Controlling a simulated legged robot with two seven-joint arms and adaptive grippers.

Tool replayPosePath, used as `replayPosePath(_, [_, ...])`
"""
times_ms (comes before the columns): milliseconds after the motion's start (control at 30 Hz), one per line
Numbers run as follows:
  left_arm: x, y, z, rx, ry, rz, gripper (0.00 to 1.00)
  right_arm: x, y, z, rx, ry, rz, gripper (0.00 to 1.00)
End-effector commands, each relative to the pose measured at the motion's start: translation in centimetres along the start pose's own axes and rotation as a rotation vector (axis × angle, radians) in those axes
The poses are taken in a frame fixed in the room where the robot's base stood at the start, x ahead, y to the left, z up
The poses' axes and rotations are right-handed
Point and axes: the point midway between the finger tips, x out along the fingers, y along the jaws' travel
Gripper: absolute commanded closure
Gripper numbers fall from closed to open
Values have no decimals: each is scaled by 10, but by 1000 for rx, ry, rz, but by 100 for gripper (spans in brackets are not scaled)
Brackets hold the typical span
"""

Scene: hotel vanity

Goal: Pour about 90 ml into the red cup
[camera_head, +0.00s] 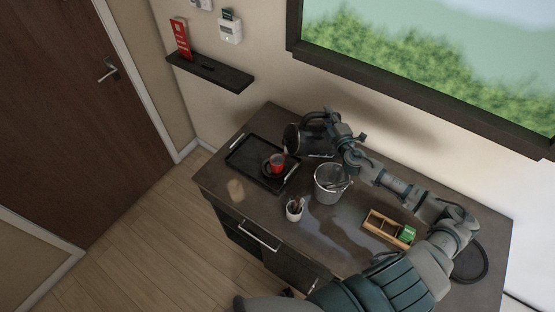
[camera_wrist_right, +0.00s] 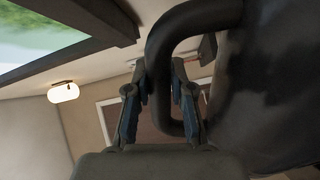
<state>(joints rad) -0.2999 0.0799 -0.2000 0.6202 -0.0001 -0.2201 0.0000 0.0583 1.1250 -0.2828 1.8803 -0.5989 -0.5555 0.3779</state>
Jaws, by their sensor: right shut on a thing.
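The red cup (camera_head: 277,161) stands upright on a dark saucer on the black tray (camera_head: 243,153), at the left of the vanity top. A dark kettle (camera_head: 295,138) is just behind and to the right of the cup, appearing tipped towards the tray. My right gripper (camera_head: 331,124) is shut on its handle. The right wrist view shows the fingers (camera_wrist_right: 160,105) around the thick black handle (camera_wrist_right: 160,62), with the kettle's dark body (camera_wrist_right: 275,90) at the right. I cannot make out a stream or the level in the cup. My left gripper is not seen.
A metal bucket (camera_head: 329,186) stands below my right forearm. A small white holder (camera_head: 294,211) stands in front of it. A wooden box (camera_head: 379,228) with a green packet (camera_head: 407,233) is at the right. A wall shelf (camera_head: 210,72) is at the upper left.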

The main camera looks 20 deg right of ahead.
Motion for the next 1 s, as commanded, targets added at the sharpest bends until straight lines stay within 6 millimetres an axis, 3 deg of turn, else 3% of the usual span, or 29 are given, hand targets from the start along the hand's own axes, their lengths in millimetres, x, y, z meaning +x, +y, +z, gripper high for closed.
replayPosePath(267, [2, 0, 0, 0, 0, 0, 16, 0, 2, 1, 6, 1, 6, 100])
replayPosePath(467, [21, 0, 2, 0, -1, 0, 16, 0, -10, 14, 76, 0, 6, 100])
replayPosePath(600, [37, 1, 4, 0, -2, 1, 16, 1, -20, 32, 184, -5, 5, 100])
replayPosePath(700, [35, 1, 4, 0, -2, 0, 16, 1, -14, 46, 324, -7, 8, 100])
replayPosePath(1000, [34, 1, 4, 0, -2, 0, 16, 1, -31, 87, 700, -9, 10, 100])
